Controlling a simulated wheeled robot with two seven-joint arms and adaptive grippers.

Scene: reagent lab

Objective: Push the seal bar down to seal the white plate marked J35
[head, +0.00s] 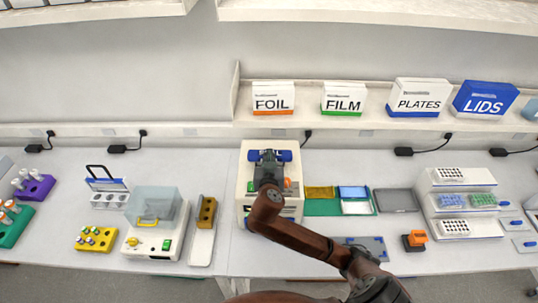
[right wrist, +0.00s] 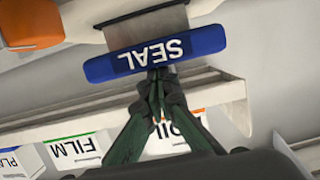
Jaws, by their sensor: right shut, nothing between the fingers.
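The blue seal bar, lettered SEAL (right wrist: 155,53), spans the upper middle of the right wrist view. It also shows in the head view (head: 286,155) on top of the cream sealer (head: 246,183). My right gripper (right wrist: 158,76) is shut and empty, with its fingertips at the edge of the bar; I cannot tell whether they touch it. In the head view the right gripper (head: 268,158) and arm cover much of the sealer. I can read no J35 mark. A white plate (head: 356,208) lies on a green mat right of the sealer. My left gripper is not in view.
A yellow box (head: 320,192) and a blue-white one (head: 352,192) lie near the white plate. A grey tray (head: 397,200) and a tiered white rack (head: 428,190) stand further right. FOIL (head: 273,98) and FILM (head: 343,98) boxes stand on the shelf behind.

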